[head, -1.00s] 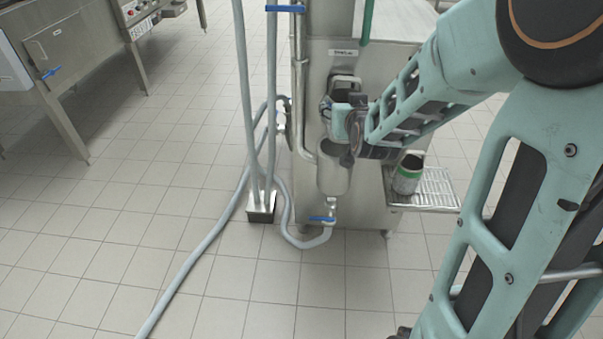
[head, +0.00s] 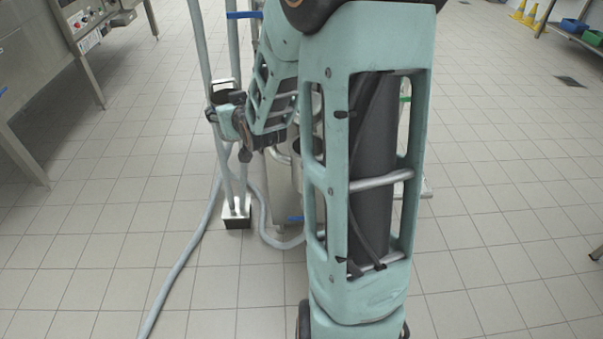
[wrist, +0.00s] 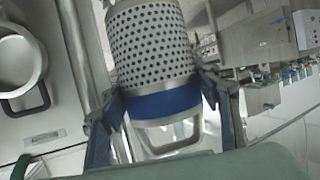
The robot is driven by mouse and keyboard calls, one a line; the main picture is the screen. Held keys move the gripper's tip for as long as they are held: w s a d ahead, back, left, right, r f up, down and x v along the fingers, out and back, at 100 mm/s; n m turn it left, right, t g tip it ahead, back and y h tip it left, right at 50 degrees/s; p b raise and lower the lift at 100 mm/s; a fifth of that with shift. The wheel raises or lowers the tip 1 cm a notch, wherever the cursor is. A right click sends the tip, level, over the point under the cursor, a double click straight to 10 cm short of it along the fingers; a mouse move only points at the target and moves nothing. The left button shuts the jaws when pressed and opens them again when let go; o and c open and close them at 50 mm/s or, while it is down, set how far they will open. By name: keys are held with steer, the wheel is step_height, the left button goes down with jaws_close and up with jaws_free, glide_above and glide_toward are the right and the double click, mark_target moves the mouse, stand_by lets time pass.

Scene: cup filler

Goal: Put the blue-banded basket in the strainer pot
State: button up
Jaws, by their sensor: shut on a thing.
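The blue-banded basket (wrist: 158,55) is a perforated metal cylinder with a solid blue band and a metal handle. In the wrist view the fingers of my gripper (wrist: 162,108) are on both sides of the band, shut on the basket. In the head view my gripper (head: 228,118) holds it in the air beside the standing pipes, left of the machine; only its rim and handle (head: 222,84) show there. A metal cylinder, seemingly the strainer pot (head: 298,172), is to the right and lower, partly hidden by my arm.
Two upright pipes (head: 197,45) stand in a small metal floor box (head: 236,213), close to the held basket. A grey hose (head: 183,262) runs over the tiles. In the wrist view a round metal vessel (wrist: 18,55) with a dark handle is at the left.

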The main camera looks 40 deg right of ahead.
steer(key=s+d+f+m+h, duration=0.1)
steer(key=s+d+f, duration=0.15)
steer(key=d, duration=0.75)
steer(key=s+d+f+m+h, duration=0.15)
steer(key=s+d, duration=0.25)
steer(key=d, duration=0.5)
step_height(320, 180, down, 10)
steer(key=b, duration=0.3)
steer(key=shift+s+d, duration=0.35)
steer(key=shift+d, duration=0.05)
steer(key=shift+f+b, duration=0.55)
steer(key=shift+b, duration=0.25)
steer(key=shift+s+f, duration=0.1)
